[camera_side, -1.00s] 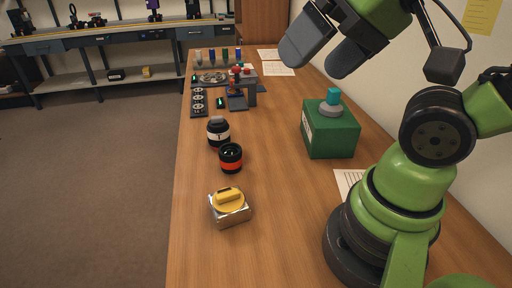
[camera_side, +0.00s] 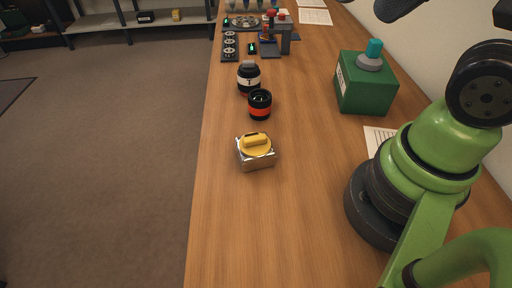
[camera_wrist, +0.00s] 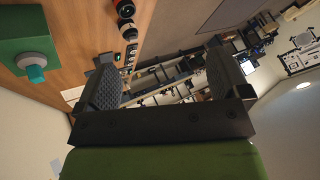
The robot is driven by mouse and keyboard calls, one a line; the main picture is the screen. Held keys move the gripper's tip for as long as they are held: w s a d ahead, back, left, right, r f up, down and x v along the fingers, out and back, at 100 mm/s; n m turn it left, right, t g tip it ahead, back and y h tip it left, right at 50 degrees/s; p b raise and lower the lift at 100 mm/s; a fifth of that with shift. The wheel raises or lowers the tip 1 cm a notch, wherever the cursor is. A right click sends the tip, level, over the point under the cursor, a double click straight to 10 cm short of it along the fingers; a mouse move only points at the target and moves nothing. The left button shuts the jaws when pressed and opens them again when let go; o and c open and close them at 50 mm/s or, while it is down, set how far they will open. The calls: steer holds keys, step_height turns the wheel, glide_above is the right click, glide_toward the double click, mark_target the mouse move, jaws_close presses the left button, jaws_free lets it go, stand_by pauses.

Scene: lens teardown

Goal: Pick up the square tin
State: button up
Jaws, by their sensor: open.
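The square tin (camera_side: 257,163) is a silver metal box on the wooden bench, with a round yellow top and a raised yellow grip (camera_side: 256,140) on it. It stands alone near the bench's left side in the side view. I do not make it out in the wrist view. My gripper (camera_wrist: 166,88) is open and empty in the wrist view, its two dark ridged fingers wide apart. In the side view only a dark bit of it (camera_side: 400,8) shows at the top edge, high above the bench and far from the tin.
A green box with a teal knob (camera_side: 367,90) stands at the right. Trays and small tools (camera_side: 255,35) lie farther back. The bench (camera_side: 260,225) is clear in front of the tin.

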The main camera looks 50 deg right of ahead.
steer(key=shift+o, duration=0.6)
steer(key=m+g+h, duration=0.2)
steer(key=g, duration=0.4)
glide_above(255, 144)
steer(key=d, duration=0.2)
step_height(255, 144, down, 17)
steer(key=shift+m+g, duration=0.3)
steer(key=shift+g, duration=0.3)
steer(key=f, duration=0.5)
steer(key=a+f, duration=0.1)
steer(key=f, duration=0.1)
steer(key=shift+f, duration=0.35)
steer(key=shift+w+a+f, duration=0.15)
steer(key=shift+f, duration=1.4)
steer(key=shift+w+a+f, duration=0.1)
steer(key=shift+f, duration=1.45)
steer(key=c, duration=1)
